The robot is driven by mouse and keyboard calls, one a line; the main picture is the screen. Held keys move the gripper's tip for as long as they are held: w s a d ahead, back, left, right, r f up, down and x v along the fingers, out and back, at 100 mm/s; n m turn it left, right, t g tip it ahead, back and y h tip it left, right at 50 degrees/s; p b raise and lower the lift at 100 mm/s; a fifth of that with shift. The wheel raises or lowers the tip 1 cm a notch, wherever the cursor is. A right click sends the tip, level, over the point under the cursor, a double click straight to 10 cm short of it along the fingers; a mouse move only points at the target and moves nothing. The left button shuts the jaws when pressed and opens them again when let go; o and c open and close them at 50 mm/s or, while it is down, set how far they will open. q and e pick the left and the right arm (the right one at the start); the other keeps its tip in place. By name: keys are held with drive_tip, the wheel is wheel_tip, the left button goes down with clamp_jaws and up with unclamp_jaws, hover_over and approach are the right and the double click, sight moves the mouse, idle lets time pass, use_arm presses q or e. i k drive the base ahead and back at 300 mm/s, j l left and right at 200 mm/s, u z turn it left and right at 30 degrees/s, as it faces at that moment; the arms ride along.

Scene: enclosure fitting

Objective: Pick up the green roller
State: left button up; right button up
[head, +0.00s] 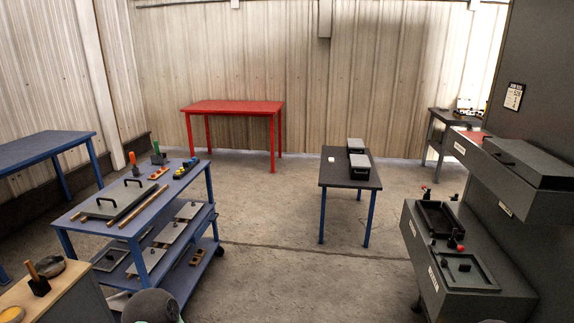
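A small green upright piece (156,147), which looks like the green roller, stands in a dark holder at the far end of the blue cart's top shelf (150,203). It is small in the head view, so its exact shape is hard to tell. An orange-red upright piece (132,158) stands to its left, apart from it. Neither of my grippers shows in the head view, and nothing is seen touching the green piece.
Beside the green piece are small coloured parts (186,169); nearer lie a handled grey panel (119,199) and rods. Lower shelves hold more panels. A red table (233,107), a dark table (335,179) and a grey machine (465,270) stand apart. Open floor (270,225) lies right of the cart.

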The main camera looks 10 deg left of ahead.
sight(156, 145)
drive_tip(key=i, duration=1.95)
drive_tip(key=i+u, duration=0.2)
drive_tip(key=i, duration=0.3)
drive_tip(key=i+l+u, duration=0.25)
drive_tip(key=i, duration=0.2)
drive_tip(key=i+l+u, duration=0.2)
drive_tip(key=i, duration=0.3)
drive_tip(key=i+l+u, duration=0.2)
drive_tip(key=i, duration=0.25)
drive_tip(key=l, duration=0.05)
